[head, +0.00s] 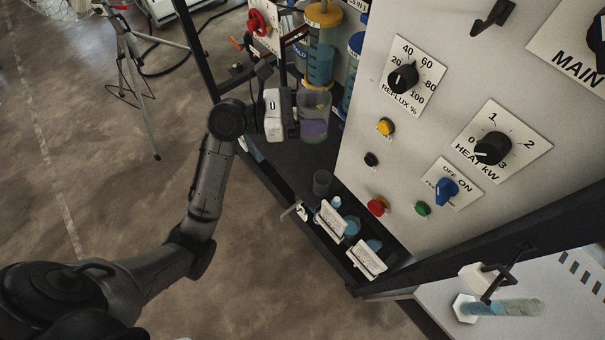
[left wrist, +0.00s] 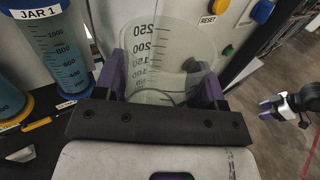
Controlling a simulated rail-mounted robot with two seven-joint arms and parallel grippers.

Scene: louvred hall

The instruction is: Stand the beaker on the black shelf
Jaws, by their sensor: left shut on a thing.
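My left gripper (head: 313,122) is shut on the clear beaker (head: 317,101) and holds it upright or nearly so, beside the panel. In the left wrist view the purple fingers (left wrist: 160,85) press on both sides of the beaker (left wrist: 163,48), which shows marks up to 250 and looks empty. The black shelf (head: 312,158) runs along the foot of the panel; the beaker appears above its back part, but the gap is hard to judge. My right gripper (left wrist: 266,108) shows small at the right of the left wrist view, its purple tips apart and empty.
A small dark cup (head: 322,182), two white labelled holders (head: 366,257) and blue-filled vessels stand on the nearer shelf. Tall blue-filled jars (head: 321,62) stand behind the beaker. The panel (head: 455,95) with knobs and buttons rises to the right. Bare shelf lies between cup and beaker.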

